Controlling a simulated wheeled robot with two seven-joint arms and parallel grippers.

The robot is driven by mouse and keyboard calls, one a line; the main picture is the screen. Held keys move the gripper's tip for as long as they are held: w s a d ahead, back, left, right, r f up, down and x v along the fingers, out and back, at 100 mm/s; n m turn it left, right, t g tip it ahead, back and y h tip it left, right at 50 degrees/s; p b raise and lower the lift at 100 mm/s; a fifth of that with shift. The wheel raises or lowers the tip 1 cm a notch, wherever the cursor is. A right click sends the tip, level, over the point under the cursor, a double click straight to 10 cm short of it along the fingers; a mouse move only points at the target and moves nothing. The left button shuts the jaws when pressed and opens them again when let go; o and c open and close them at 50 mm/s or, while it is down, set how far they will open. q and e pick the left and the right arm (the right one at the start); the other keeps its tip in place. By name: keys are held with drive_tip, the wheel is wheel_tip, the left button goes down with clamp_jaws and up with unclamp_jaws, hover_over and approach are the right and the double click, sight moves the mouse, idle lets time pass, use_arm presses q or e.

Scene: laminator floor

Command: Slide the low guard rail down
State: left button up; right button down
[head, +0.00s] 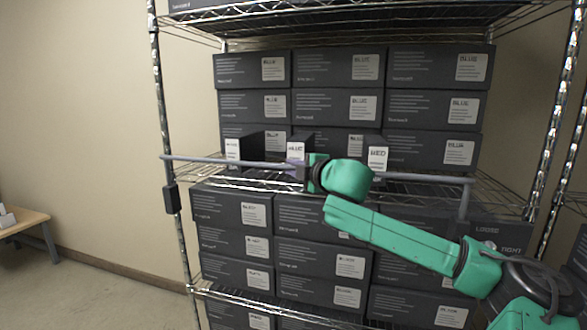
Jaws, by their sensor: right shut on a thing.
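The low guard rail (225,161) is a thin grey bar across the front of the middle shelf of a wire rack. It runs from the left post to the right, where its end bends down (465,198). My right gripper (299,174), on a green arm from the lower right, is at the rail near its middle and is shut on it. The gripper's dark fingers are small and partly hidden by the green wrist. My left gripper is not in view.
The wire rack (170,120) holds stacked dark boxes (335,67) with white labels above and below the rail. Smaller upright boxes (250,146) stand just behind the rail. A black block (171,198) sits on the left post. A wooden bench (22,220) stands at far left, with open floor between.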

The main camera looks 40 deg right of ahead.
idle(0.5)
wheel_tip(320, 180, down, 9)
drive_tip(key=b, duration=0.7)
drive_tip(key=shift+r+b, duration=0.15)
drive_tip(key=shift+b, duration=0.2)
drive_tip(key=shift+a, duration=0.1)
drive_tip(key=c, duration=0.9)
unclamp_jaws()
drive_tip(key=shift+o, duration=0.3)
